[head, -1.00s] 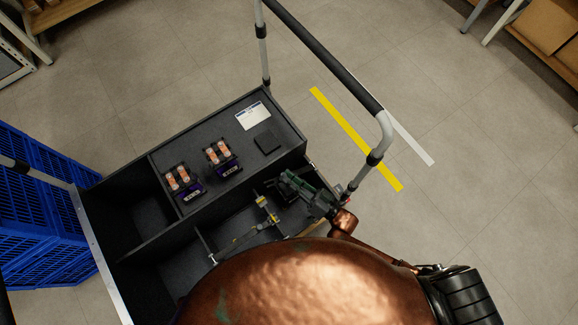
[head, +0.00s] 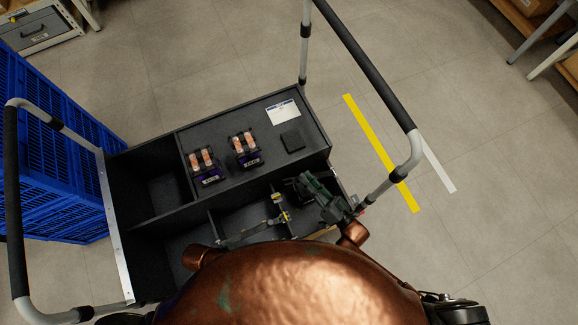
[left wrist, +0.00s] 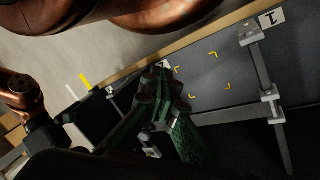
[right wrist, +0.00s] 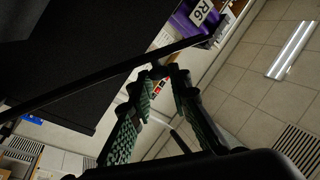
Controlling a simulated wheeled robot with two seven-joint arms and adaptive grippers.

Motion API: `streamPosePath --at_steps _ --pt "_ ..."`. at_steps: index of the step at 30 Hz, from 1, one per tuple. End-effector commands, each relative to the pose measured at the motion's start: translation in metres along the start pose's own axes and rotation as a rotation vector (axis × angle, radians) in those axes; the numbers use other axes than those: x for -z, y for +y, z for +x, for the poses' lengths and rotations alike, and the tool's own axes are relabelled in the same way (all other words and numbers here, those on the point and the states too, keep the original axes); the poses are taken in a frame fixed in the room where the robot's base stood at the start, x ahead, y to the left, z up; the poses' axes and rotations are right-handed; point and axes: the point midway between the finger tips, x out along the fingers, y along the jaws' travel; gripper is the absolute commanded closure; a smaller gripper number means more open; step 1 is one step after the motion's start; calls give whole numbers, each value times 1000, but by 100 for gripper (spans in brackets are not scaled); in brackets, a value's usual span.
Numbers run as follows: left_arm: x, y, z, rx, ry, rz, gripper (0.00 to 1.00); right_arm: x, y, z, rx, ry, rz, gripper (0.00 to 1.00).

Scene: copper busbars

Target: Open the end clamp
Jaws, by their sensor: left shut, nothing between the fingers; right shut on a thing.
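In the head view my right gripper (head: 308,185) has green fingers and reaches over the cart's front right compartment. In the right wrist view its fingertips (right wrist: 158,72) meet; what they grip is too dark to make out. A bar clamp with yellow parts (head: 277,197) lies just left of it. In the left wrist view a grey bar clamp (left wrist: 258,70) crosses the dark surface beside a label "1", and another clamp (left wrist: 110,92) is partly visible on the left. I cannot tell which is the end clamp. My left gripper (left wrist: 162,72) is shut and empty between them, hidden in the head view.
The black cart (head: 150,148) has walled compartments and rail handles (head: 365,65).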

Motion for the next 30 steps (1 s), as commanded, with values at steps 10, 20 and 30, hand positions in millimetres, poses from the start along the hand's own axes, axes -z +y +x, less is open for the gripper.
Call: streamPosePath --at_steps 10,20,30 --pt "64 0 15 -225 107 -649 100 -1 0 -1 -1 -2 1 100" --pt "133 -9 5 -535 72 -1367 100 -1 0 -1 -2 -2 1 100" --pt "198 -26 -26 -860 -125 -1988 100 -1 0 -1 -2 -2 1 100"
